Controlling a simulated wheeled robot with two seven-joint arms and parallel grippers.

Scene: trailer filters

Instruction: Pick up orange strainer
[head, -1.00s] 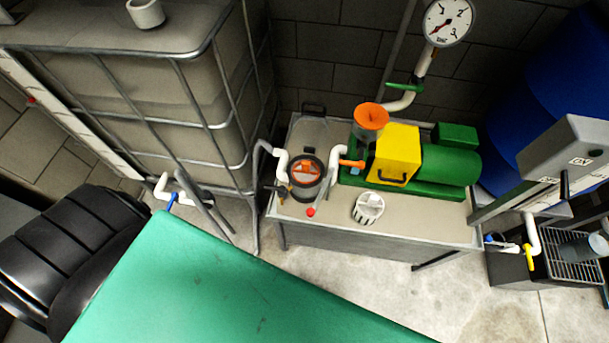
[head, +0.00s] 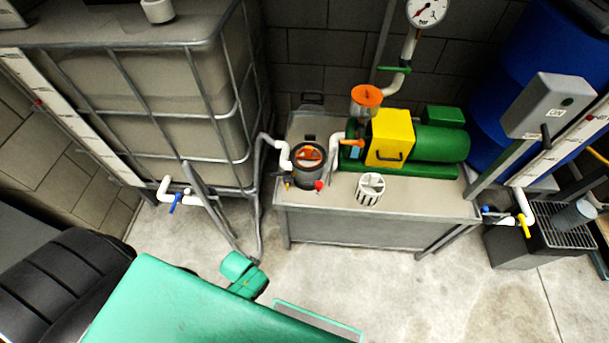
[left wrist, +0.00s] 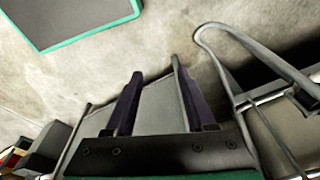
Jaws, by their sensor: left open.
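An orange strainer piece with a cross-bar top (head: 309,154) sits inside a dark round housing (head: 310,178) on the grey bench, between two white pipe elbows. A white slotted basket (head: 370,190) stands apart on the bench, to the right of the housing. My left gripper (left wrist: 158,72) is open and empty in the left wrist view, its two dark fingers pointing up the picture over a grey surface and the floor. Its fingers do not show in the head view. The orange strainer cannot be made out in the left wrist view. My right gripper is not in view.
The grey bench (head: 415,208) carries a green pump with a yellow cover (head: 390,135) and an orange-topped clear cup (head: 367,95). A caged tank (head: 150,100) stands left, with grey tubes (head: 258,195) beside the bench. Floor (head: 400,285) before the bench is clear.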

